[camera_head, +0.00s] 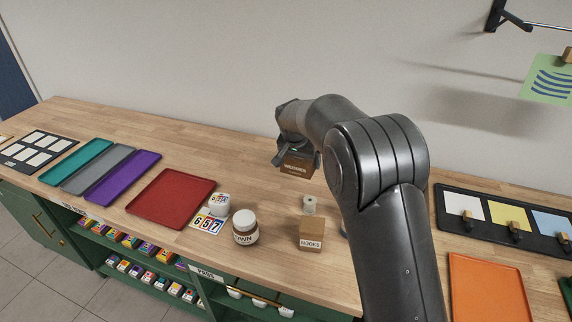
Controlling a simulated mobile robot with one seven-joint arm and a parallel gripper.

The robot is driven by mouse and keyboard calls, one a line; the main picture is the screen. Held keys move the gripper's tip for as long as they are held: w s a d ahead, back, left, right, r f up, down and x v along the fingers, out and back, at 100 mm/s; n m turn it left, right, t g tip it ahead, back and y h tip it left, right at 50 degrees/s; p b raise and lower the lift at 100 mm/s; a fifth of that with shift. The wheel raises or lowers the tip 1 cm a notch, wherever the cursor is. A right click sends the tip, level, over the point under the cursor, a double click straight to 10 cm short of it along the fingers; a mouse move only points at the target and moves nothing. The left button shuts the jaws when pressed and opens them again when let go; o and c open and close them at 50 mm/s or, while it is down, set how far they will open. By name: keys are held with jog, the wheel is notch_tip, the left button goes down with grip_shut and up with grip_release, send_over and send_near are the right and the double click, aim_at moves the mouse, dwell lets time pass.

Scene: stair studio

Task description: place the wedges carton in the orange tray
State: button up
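A brown carton (298,166) with a small pale label hangs at my gripper (292,153), above the middle of the wooden counter. The label is too small to read surely, but this fits the wedges carton. My gripper looks shut on its top; the fingers are partly hidden by my arm. The orange tray (488,288) lies at the lower right, to the right of my arm, with its visible surface empty. My arm stands between the carton and the tray in the picture.
A second carton (311,234) marked like "NOOKS", a small pale roll (309,205), a jar (245,228) and number cards (207,223) stand on the counter (270,190). A red tray (171,198) lies left. A black board (480,212) with coloured cards lies behind the orange tray.

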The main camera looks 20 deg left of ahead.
jog(key=shift+d+r, duration=0.4)
jog(key=shift+d, duration=0.25)
jog(key=shift+w+d, duration=0.15)
jog(key=shift+d, duration=0.2)
jog(key=s+d+r+m+g+h, duration=0.15)
jog(key=d+m, duration=0.35)
jog(key=d, duration=0.8)
jog(key=s+d+r+m+g+h, duration=0.1)
jog(key=s+d+m, duration=0.25)
jog(key=d, duration=1.05)
jog(key=s+d+r+m+g+h, duration=0.15)
jog(key=d+m, duration=0.35)
jog(key=d, duration=0.8)
jog(key=s+d+f+m+g+y, duration=0.1)
jog(key=s+d+m+g, duration=0.1)
jog(key=s+d+m, duration=0.75)
jog(key=s+d+f+m+g, duration=0.15)
jog(key=s+d+m, duration=0.25)
jog(key=s+d, duration=1)
send_over(496, 303)
jog(key=w+a, duration=0.1)
notch_tip(496, 303, down, 6)
jog(key=shift+r, duration=0.1)
jog(key=shift+f, duration=2)
jog(key=shift+f, duration=0.15)
